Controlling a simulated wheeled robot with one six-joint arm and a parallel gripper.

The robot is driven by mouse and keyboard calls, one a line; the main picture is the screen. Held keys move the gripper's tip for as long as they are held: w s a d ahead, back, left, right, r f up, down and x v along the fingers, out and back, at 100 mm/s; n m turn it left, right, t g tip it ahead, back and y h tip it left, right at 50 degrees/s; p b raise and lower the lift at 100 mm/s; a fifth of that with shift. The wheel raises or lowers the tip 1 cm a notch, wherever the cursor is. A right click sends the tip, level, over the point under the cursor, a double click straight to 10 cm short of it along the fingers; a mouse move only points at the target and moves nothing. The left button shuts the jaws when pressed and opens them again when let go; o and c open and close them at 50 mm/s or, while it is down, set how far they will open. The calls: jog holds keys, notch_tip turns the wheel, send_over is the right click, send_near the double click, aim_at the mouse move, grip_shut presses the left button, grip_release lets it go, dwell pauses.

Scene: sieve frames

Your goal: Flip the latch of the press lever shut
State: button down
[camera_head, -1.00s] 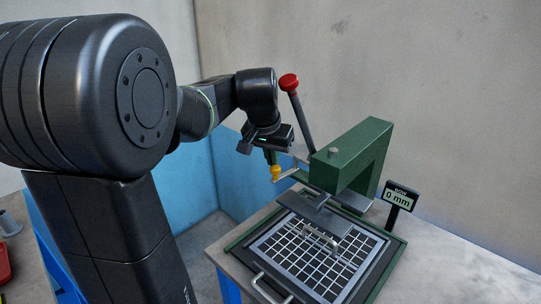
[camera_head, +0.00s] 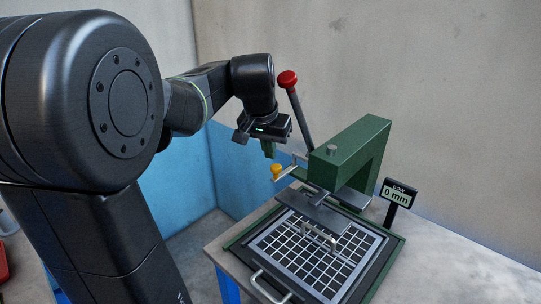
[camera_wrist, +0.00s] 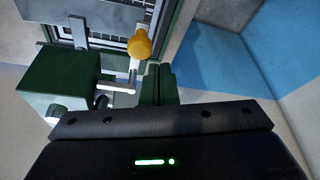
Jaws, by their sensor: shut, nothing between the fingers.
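The press (camera_head: 345,152) is a green frame with a dark lever (camera_head: 301,120) topped by a red knob (camera_head: 287,79). The lever leans up and to the left. The latch (camera_head: 289,172) is a short grey arm with a yellow knob (camera_head: 277,171) at its outer end, on the press's left side. In the wrist view the yellow knob (camera_wrist: 140,45) sits just ahead and left of my green fingers. My gripper (camera_head: 269,152) is shut and empty, slightly above and left of the yellow knob, with a small gap seen. The latch's seat is hard to make out.
A grid-patterned sieve frame (camera_head: 276,253) with handles lies under the press plate (camera_head: 316,213). A display (camera_head: 398,193) reading 0 mm stands right of the press. The table (camera_head: 446,270) is bare at the right front. Walls stand behind.

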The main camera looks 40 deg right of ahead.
jog(key=s+a+b, duration=0.2)
jog(key=s+a, duration=0.4)
jog(key=a, duration=0.4)
jog(key=shift+s+r+b, duration=0.25)
jog(key=shift+s+b, duration=0.05)
jog(key=shift+b, duration=0.05)
jog(key=shift+d, duration=0.1)
